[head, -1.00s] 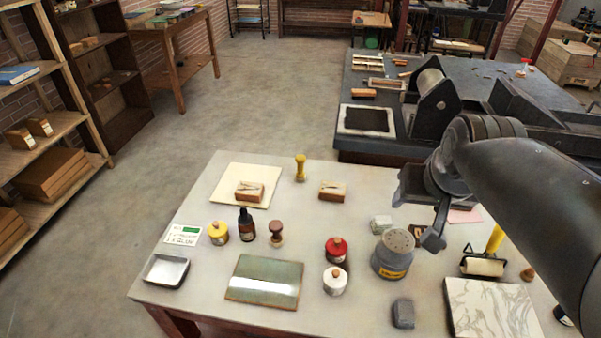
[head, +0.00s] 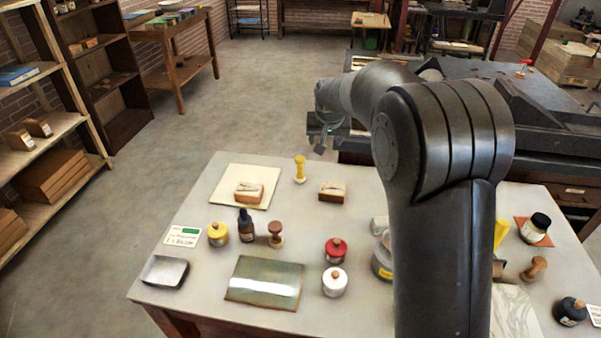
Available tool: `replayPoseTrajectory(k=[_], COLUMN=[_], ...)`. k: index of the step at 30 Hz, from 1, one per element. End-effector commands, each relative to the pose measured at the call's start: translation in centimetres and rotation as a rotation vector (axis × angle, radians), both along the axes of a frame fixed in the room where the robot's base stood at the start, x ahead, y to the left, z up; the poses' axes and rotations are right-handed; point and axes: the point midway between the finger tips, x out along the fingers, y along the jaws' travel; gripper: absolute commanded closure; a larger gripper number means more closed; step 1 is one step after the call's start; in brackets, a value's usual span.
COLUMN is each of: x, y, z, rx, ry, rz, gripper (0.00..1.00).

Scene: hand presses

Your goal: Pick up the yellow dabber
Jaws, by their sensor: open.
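The yellow dabber (head: 300,169) stands upright near the back edge of the pale table, between a cream board and a wooden block. It has a yellow handle with a rounded top and a pale base. My gripper (head: 322,140) is open and empty. In the picture it shows just above and to the right of the dabber, apart from it. The farther parts of the jaws are hard to make out against the dark press.
The pale table (head: 205,290) also holds a cream board (head: 228,197) with a block on it, a wooden block (head: 332,191), a dark bottle (head: 246,225), a brown dabber (head: 276,234), and yellow, red and white jars. A dark press (head: 530,90) stands behind. My arm hides the table's right middle.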

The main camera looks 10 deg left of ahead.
Motion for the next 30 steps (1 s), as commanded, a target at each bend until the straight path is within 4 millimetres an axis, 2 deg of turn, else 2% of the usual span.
replayPoseTrajectory(k=[1,3,6,10,14,22,30], x=[1.1,2.4,3.9,4.9,5.4,7.2,8.2], y=[1.6,3.4,5.6,7.4,8.2,8.5,8.7], z=[-1.7,-3.5,-5.6,-7.5,-8.6,-11.9,-13.6], rx=[-0.005,-0.010,-0.014,-0.018,-0.020,-0.021,-0.020], ry=[0.002,-0.001,-0.008,-0.013,-0.016,-0.014,-0.015], rz=[0.011,0.023,0.037,0.048,0.054,0.052,0.053], gripper=[0.40,0.40,0.40,0.40,0.40,0.40,0.40])
